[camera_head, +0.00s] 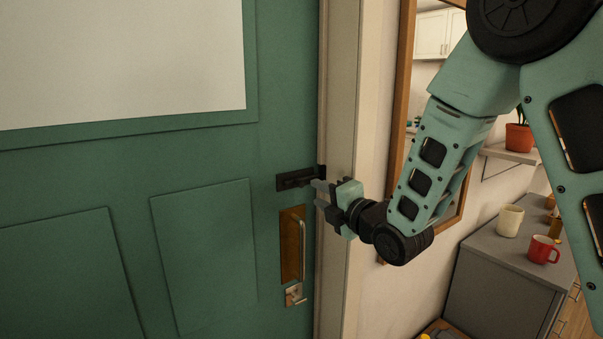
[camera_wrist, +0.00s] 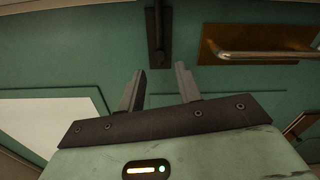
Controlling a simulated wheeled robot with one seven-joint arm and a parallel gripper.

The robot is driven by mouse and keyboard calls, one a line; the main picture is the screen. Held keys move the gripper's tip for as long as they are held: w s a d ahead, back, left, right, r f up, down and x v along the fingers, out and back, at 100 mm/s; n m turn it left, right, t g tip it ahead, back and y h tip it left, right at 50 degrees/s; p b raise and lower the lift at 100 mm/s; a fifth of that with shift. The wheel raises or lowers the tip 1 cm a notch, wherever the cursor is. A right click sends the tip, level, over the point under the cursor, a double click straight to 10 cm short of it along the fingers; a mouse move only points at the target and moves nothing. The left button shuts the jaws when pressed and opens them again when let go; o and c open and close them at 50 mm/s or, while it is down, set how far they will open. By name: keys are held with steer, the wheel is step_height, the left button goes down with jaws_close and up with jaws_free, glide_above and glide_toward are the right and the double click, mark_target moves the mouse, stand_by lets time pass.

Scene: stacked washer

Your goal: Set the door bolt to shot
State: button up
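The black door bolt (camera_head: 292,180) is mounted on the green door (camera_head: 100,175), near its right edge beside the frame. In the wrist view the bolt (camera_wrist: 157,40) runs down from the top edge, ahead of the fingertips. My gripper (camera_head: 318,194) is close to the bolt at its lower right. In the wrist view my gripper (camera_wrist: 160,70) has its two fingers spread apart with nothing between them, and the tips appear short of the bolt. I cannot tell how far the bolt's bar reaches toward the frame.
A pull handle (camera_head: 302,250) on a brass plate sits just below the bolt, with a small lock (camera_head: 294,294) under it. The pale door frame (camera_head: 340,120) is behind my gripper. To the right, a grey cabinet (camera_head: 500,285) holds a cream cup (camera_head: 510,220) and a red mug (camera_head: 542,250).

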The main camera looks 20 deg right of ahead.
mark_target(302, 184)
steer(key=p+x, duration=0.2)
steer(key=x, duration=0.6)
steer(key=shift+p, duration=0.4)
